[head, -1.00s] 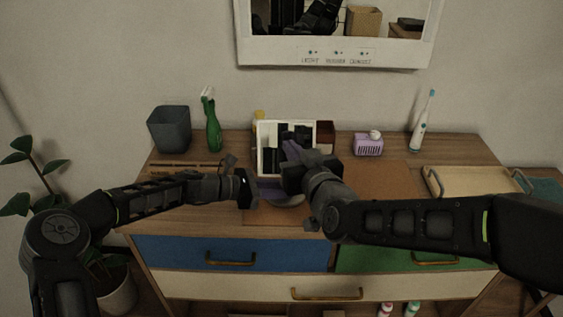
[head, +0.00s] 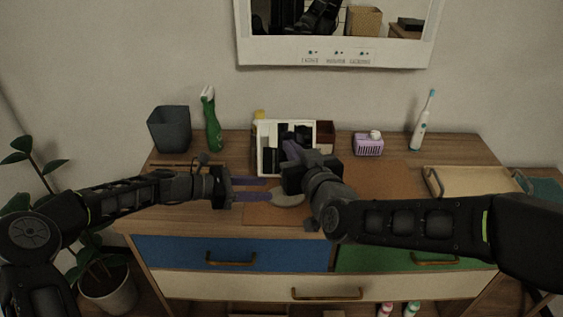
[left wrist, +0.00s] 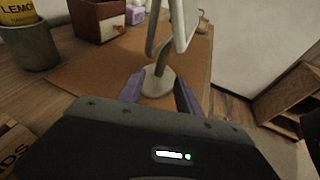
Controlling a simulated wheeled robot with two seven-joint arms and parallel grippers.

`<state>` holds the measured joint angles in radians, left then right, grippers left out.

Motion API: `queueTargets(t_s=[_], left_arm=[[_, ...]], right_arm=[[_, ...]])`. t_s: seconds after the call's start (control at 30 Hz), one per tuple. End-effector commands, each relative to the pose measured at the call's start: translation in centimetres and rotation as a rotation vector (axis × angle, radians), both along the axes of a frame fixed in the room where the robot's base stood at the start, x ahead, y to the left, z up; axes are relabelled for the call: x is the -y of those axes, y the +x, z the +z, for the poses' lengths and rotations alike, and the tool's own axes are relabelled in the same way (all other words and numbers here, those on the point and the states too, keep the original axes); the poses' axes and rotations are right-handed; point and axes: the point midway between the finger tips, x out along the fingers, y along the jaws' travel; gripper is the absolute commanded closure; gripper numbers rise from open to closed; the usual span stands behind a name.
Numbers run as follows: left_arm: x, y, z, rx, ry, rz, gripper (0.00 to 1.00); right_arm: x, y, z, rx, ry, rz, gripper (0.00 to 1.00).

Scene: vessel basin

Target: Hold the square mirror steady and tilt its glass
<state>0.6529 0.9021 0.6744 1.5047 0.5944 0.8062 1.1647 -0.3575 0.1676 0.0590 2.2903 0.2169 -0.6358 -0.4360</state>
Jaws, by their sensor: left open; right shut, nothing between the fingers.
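The square mirror (head: 265,152) has a white frame and stands upright on the dresser. Its round grey base (head: 288,198) is in front of it. In the left wrist view its base (left wrist: 158,84) and thin stem rise to the frame's edge (left wrist: 182,25). My left gripper (head: 270,188) is open and low, left of the base. In the left wrist view its purple fingers (left wrist: 160,82) point at the base with the stem between them in the picture; nothing is gripped. My right gripper (head: 291,146) is shut and empty before the glass, hiding part of it. Contact cannot be told.
Behind are a dark bin (head: 169,129), a green spray bottle (head: 212,125) and a brown box (head: 325,134). To the right are a purple soap holder (head: 368,147), an electric toothbrush (head: 422,120) and a tray (head: 470,193). The brown mat (head: 385,180) has free room.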

Motion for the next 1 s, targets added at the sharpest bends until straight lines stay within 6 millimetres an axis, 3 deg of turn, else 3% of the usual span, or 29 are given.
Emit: queueTargets(t_s=[0.1,0.3,1.0], left_arm=[[-2.3,-0.6,0.8,0.002,0.003,0.003,0.58],[-4.6,-1.4,1.5,0.0,0.0,0.001,0.58],[-4.9,-1.5,1.6,0.0,0.0,0.0,0.58]], right_arm=[[0.0,0.0,0.0,0.0,0.0,0.0,1.0],[0.0,0.0,0.0,0.0,0.0,0.0,1.0],[0.0,0.0,0.0,0.0,0.0,0.0,1.0]])
